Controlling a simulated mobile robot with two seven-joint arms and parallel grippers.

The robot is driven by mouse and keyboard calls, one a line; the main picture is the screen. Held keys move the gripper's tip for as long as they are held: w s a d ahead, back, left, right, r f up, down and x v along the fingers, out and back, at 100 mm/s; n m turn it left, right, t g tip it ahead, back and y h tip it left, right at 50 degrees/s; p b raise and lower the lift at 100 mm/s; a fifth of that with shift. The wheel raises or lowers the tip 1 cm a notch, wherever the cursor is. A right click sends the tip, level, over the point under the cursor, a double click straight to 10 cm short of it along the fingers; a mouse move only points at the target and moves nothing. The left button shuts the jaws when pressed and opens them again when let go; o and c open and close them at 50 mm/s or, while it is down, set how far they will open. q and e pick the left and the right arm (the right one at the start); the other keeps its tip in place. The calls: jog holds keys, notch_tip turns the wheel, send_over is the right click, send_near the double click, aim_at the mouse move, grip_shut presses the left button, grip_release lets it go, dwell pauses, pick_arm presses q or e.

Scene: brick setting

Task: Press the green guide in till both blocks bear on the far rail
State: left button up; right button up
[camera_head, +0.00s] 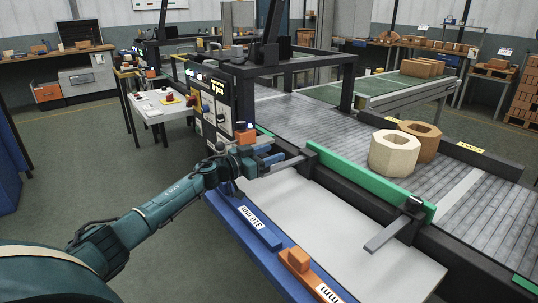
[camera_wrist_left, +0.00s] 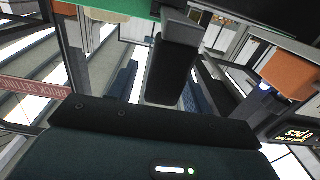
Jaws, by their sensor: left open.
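The green guide (camera_head: 368,182) stands upright along the near side of the grey roller conveyor, with two rods reaching from it toward me. Its underside edge shows in the left wrist view (camera_wrist_left: 110,9). A cream octagonal block (camera_head: 393,155) with a hole stands on the rollers just beyond the guide. A brown octagonal block (camera_head: 427,143) stands behind it, nearer the dark far rail (camera_head: 482,160); whether it touches the rail I cannot tell.
A white panel (camera_head: 345,225) lies below the rods. A blue ledge (camera_head: 245,222) with an orange block (camera_head: 298,259) runs along the front. A control panel (camera_head: 210,105) stands beside my left gripper, and a dark frame (camera_head: 290,65) spans the conveyor behind.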

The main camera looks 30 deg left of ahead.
pick_arm(q)
grip_shut()
dwell(0.6)
